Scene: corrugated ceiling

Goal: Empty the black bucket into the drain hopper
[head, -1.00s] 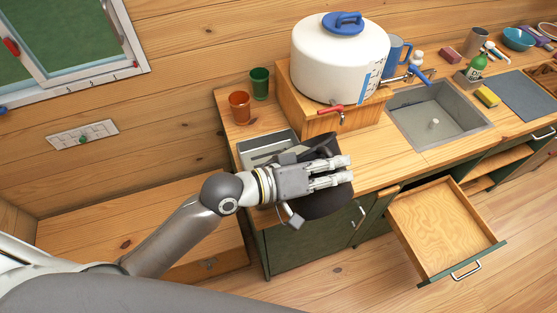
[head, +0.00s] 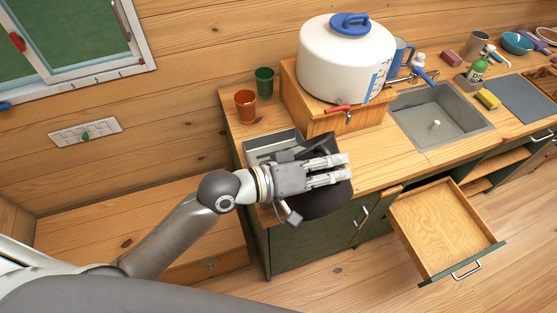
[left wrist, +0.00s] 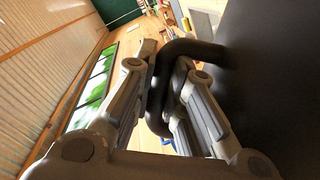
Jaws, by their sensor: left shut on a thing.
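The black bucket (head: 322,203) is held at the front edge of the counter, tilted, with its upper part towards the grey rectangular drain hopper (head: 272,136) behind it. My left gripper (head: 345,170) lies across the bucket and is shut on its handle. In the left wrist view the dark handle (left wrist: 190,48) passes between the fingers (left wrist: 165,75), and the bucket's dark wall (left wrist: 280,80) fills the right side. The bucket's inside and any contents are hidden. My arm and the bucket cover part of the hopper. My right gripper is not in view.
A white water tank (head: 345,65) with taps stands on a wooden box (head: 318,122) beside the hopper. An orange cup (head: 245,106) and a green cup (head: 264,82) stand behind it. A sink (head: 440,115) is at right. An open drawer (head: 445,225) juts out below.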

